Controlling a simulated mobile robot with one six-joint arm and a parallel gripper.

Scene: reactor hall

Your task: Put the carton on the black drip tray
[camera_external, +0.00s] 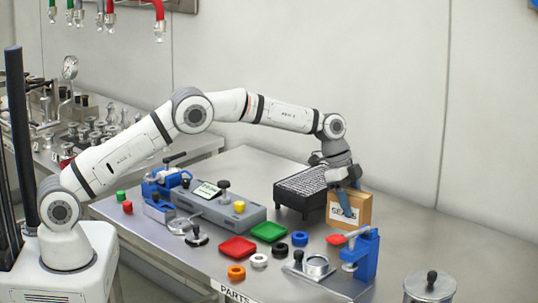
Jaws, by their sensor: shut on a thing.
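The carton (362,207) is a small brown box with a white label reading partly "SEALS". It is at the right part of the metal table, to the right of the black drip tray. Whether the carton's underside touches the table cannot be told. The black drip tray (290,199) is a raised, dark box with a slatted top, and its right end is partly hidden behind my gripper and the carton.
A grey fixture (215,212) stands further left. The table's right back is clear.

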